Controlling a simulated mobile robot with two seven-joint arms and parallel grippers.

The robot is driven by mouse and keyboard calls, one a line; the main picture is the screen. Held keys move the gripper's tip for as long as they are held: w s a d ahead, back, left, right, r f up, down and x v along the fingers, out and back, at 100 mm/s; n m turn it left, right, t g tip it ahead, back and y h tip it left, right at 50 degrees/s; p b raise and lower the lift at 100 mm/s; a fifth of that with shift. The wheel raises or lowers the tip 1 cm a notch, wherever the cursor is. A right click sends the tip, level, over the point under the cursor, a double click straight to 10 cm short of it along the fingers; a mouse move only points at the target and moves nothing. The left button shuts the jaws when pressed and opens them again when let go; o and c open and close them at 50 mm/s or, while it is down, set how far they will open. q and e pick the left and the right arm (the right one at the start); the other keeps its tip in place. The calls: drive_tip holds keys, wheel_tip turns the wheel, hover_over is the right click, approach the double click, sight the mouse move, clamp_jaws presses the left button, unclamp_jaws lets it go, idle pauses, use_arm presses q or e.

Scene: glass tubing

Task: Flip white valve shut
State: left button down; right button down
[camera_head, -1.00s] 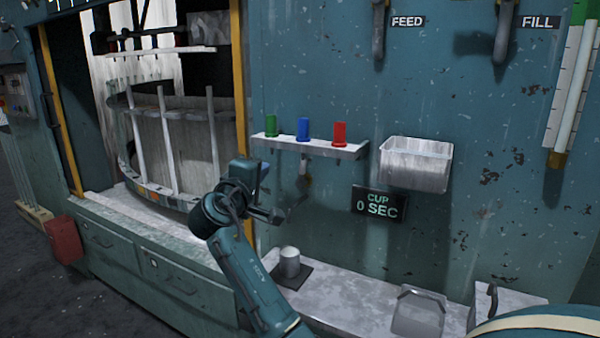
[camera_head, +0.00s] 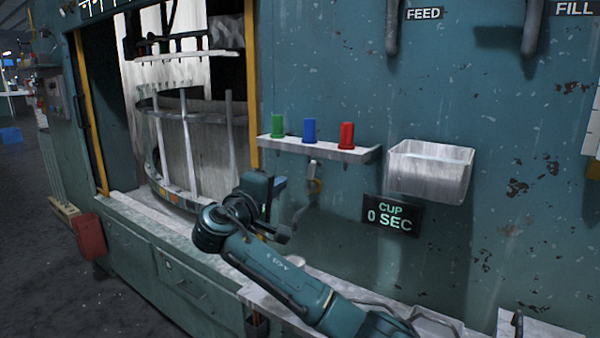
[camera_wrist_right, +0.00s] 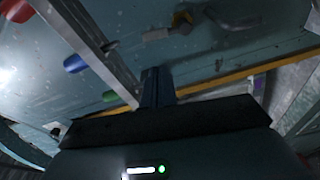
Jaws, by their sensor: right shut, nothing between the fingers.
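A small valve with a pale, whitish handle (camera_head: 313,168) and a yellow part hangs on the teal wall under the shelf, with a dark curved spout below it. In the right wrist view the pale handle (camera_wrist_right: 160,34) lies near the top, beyond the fingertips and apart from them. My left gripper is not in view.
A narrow shelf (camera_head: 362,154) carries green (camera_head: 277,126), blue (camera_head: 309,130) and red (camera_head: 347,136) pieces above the valve. A metal bin (camera_head: 430,172) and a "CUP 0 SEC" display (camera_head: 391,215) are to the right. My arm hides much of the counter (camera_head: 345,288).

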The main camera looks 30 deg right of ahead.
sight(312, 175)
drive_tip(key=shift+d, duration=0.1)
use_arm(q)
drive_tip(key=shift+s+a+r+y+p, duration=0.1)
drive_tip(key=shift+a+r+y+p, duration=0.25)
drive_tip(key=shift+p, duration=0.8)
use_arm(e)
drive_tip(key=x, duration=1)
use_arm(q)
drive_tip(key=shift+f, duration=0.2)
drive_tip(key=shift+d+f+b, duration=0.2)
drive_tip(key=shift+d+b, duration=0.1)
drive_tip(key=shift+b, duration=0.45)
use_arm(e)
drive_tip(key=shift+s+m, duration=0.15)
drive_tip(key=shift+m, duration=0.25)
